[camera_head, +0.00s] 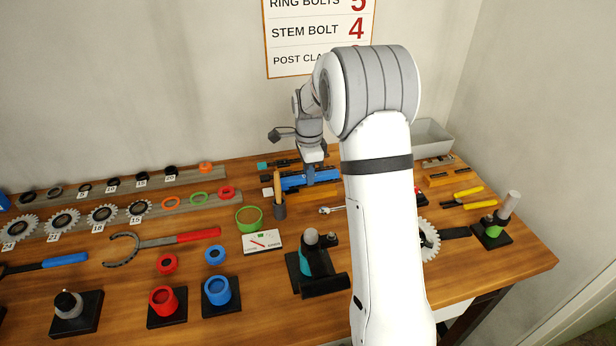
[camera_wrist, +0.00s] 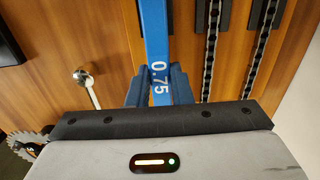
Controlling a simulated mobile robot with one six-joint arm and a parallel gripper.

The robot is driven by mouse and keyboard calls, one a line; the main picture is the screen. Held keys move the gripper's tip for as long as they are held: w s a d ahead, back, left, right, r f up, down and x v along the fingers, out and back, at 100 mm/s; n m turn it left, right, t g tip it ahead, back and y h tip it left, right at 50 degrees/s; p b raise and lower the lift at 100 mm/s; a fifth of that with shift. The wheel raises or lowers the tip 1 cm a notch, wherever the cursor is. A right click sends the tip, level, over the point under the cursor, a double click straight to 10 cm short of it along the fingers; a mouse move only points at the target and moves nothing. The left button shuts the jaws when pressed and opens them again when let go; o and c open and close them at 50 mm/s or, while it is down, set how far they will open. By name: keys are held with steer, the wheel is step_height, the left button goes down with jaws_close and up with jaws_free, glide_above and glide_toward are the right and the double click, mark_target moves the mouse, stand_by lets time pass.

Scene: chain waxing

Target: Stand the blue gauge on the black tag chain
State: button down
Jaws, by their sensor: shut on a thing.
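My gripper (camera_wrist: 158,88) is shut on the blue gauge (camera_wrist: 156,35), a long flat bar marked 0.75, in the wrist view. The gauge extends up out of the top of that picture. Two dark chains (camera_wrist: 208,48) (camera_wrist: 262,48) run lengthwise to the right of the gauge, apart from it in the picture. No tag shows on either, so I cannot tell which is the black tag chain. In the head view, my gripper (camera_head: 312,168) is at the back of the bench, with blue parts (camera_head: 308,179) under it; gauge and fingers are hard to separate there.
A grey bin (camera_head: 432,138) stands at the back right. My arm hides part of the bench.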

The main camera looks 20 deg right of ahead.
step_height(320, 180, up, 9)
steer(key=shift+w+f+p, duration=0.2)
steer(key=shift+w+f, duration=0.8)
steer(key=shift+f, duration=0.3)
steer(key=shift+w+f+p, duration=0.15)
steer(key=shift+w+f, duration=0.85)
steer(key=shift+f, duration=0.35)
steer(key=shift+w+f+p, duration=0.2)
steer(key=shift+w+f, duration=0.8)
steer(key=shift+f, duration=0.3)
steer(key=shift+f, duration=0.55)
steer(key=c, duration=1.2)
jaws_free()
steer(key=shift+r, duration=0.1)
step_height(320, 180, up, 8)
steer(key=b, duration=0.1)
steer(key=shift+f, duration=0.2)
